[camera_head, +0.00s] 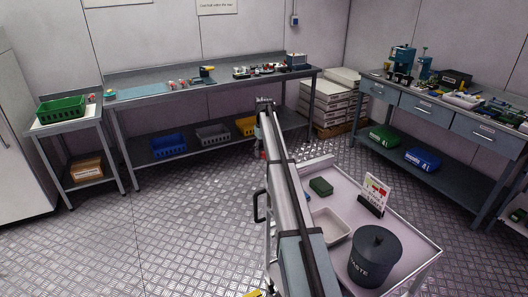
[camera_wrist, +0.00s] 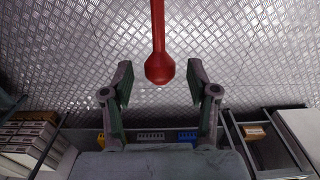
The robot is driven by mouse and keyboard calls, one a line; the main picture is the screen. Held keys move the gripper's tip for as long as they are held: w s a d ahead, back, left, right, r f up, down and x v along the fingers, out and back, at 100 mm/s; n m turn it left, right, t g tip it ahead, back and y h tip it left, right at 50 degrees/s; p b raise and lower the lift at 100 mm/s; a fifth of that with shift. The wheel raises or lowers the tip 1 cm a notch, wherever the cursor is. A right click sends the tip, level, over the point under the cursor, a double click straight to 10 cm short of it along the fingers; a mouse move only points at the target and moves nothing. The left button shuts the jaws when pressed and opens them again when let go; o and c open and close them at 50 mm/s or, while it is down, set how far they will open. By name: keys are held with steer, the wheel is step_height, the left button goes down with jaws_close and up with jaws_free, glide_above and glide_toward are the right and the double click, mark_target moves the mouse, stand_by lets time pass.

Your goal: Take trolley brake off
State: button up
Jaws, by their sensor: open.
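The trolley (camera_head: 413,262) stands at the lower right of the head view, partly hidden behind my arm. A red lever with a rounded end (camera_wrist: 159,68) comes down from the top of the wrist view; it looks like the brake lever. My gripper (camera_wrist: 160,82) is open, with one finger on each side of the lever's rounded end. A gap shows between the lever and both fingers. In the head view my arm hides most of the gripper, and only a small red spot shows beside the arm.
On the trolley are a dark waste bin (camera_head: 375,257), a white tray (camera_head: 330,226), a green box (camera_head: 321,187) and a sign stand (camera_head: 373,194). A black handle (camera_head: 259,206) is at its left side. Benches line the walls; the metal floor (camera_head: 180,240) on the left is clear.

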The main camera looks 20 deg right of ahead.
steer(key=shift+f, duration=0.5)
jaws_close()
steer(key=shift+s+a+r, duration=0.1)
